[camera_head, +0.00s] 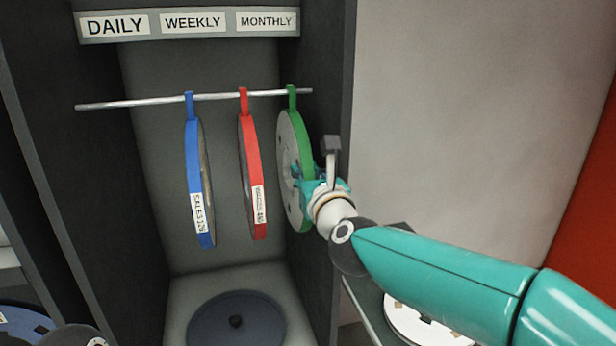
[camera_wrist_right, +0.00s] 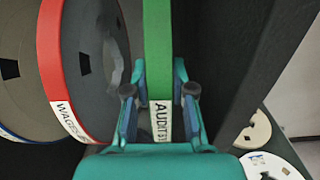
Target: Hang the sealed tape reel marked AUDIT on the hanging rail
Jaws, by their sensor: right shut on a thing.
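The AUDIT tape reel has a green rim (camera_head: 306,150), and its label (camera_wrist_right: 160,118) reads AUDIT in the right wrist view. Its green hook strap (camera_head: 291,97) is at the rail near the right end. The hanging rail (camera_head: 140,103) is a thin silver bar across the cabinet. My right gripper (camera_head: 318,183) is shut on the green rim at the reel's right side; its two fingers (camera_wrist_right: 160,105) flank the label. I cannot tell whether the hook bears the reel's weight. My left gripper is not in view.
A blue reel (camera_head: 193,170) and a red reel (camera_head: 249,165) hang left of the green one. A header strip (camera_head: 190,37) reads DAILY, WEEKLY, MONTHLY. The dark right cabinet wall (camera_head: 325,80) is close beside my gripper. A dark disc (camera_head: 235,312) lies below; a pale reel (camera_head: 410,318) lies right.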

